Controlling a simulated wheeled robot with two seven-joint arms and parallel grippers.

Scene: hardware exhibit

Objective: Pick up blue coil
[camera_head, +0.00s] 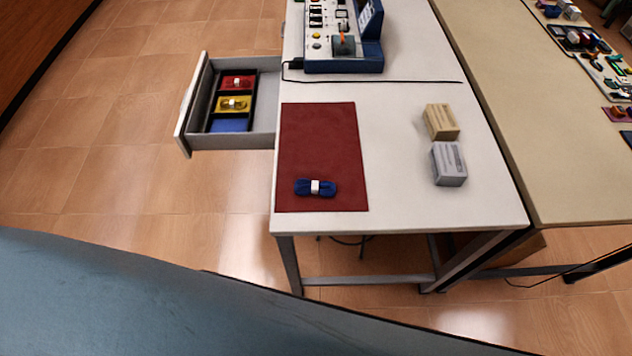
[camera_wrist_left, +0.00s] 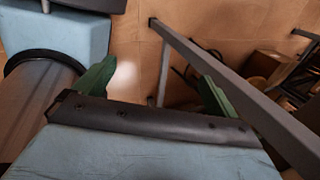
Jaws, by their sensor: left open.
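The blue coil (camera_head: 315,187), tied with a white band, lies on the dark red mat (camera_head: 318,140) near the front left of the white table. My left gripper (camera_wrist_left: 155,85) shows only in the left wrist view. Its two green fingers are spread wide apart with nothing between them. It is below or beside the table, with the floor and a grey table frame bar beyond it. The coil is not in the wrist view. My right gripper is in neither view.
An open drawer (camera_head: 265,128) at the left holds a red coil (camera_head: 237,83), a yellow coil (camera_head: 235,103) and an empty blue compartment (camera_head: 229,125). Two boxes, tan (camera_head: 441,122) and grey (camera_head: 449,164), stand at the right. A control panel (camera_head: 343,45) and cable sit behind.

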